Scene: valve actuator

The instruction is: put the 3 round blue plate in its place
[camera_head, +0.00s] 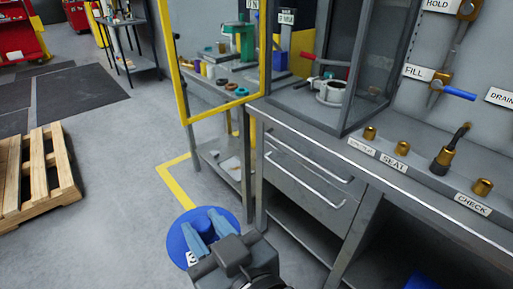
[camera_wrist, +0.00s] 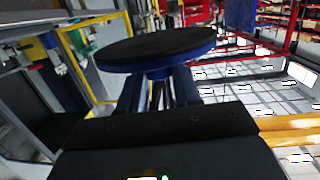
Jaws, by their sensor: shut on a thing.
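The round blue plate (camera_head: 177,240) is in my gripper (camera_head: 207,222) at the bottom middle of the head view, above the floor and left of the bench. A small white label with a dark mark shows near its lower edge. In the wrist view the plate (camera_wrist: 150,48) shows as a wide disc with a blue rim and a dark face. The two fingers (camera_wrist: 160,90) are shut on the hub behind the disc. A pale valve body (camera_head: 332,91) with a red handle stands inside the framed cabinet on the bench. The plate is well apart from it.
The grey bench (camera_head: 300,125) with drawers is right of my gripper. The yellow-framed door (camera_head: 186,95) stands open left of the cabinet (camera_head: 350,60). Brass knobs (camera_head: 402,148) line the bench front. A wooden pallet (camera_head: 40,178) lies at left; the floor between is clear.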

